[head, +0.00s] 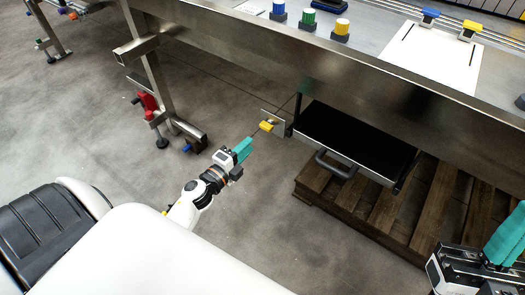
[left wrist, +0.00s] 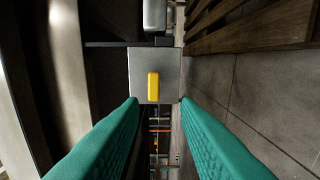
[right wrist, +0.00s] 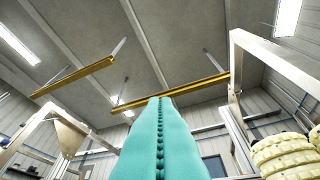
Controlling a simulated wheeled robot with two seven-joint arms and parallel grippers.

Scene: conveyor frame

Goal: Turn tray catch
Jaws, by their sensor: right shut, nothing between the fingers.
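The yellow tray catch (head: 266,126) sits on a small metal plate (head: 277,117) at the left end of the black tray (head: 352,135), under the conveyor frame. In the left wrist view the catch (left wrist: 153,87) stands upright along the picture, ahead of and between the two teal fingers. My left gripper (head: 243,150) is just short of the catch; its fingers (left wrist: 159,100) are apart with nothing held. My right gripper (head: 505,235) is at the lower right of the head view; in the right wrist view its fingers (right wrist: 160,105) are pressed together, empty, pointing up toward the ceiling.
The tray has a dark front handle (head: 337,168). A wooden pallet (head: 395,215) lies on the floor below it. The steel frame rail (head: 330,65) runs above, with a leg (head: 155,85) at left. Open floor (head: 275,215) lies around my left arm.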

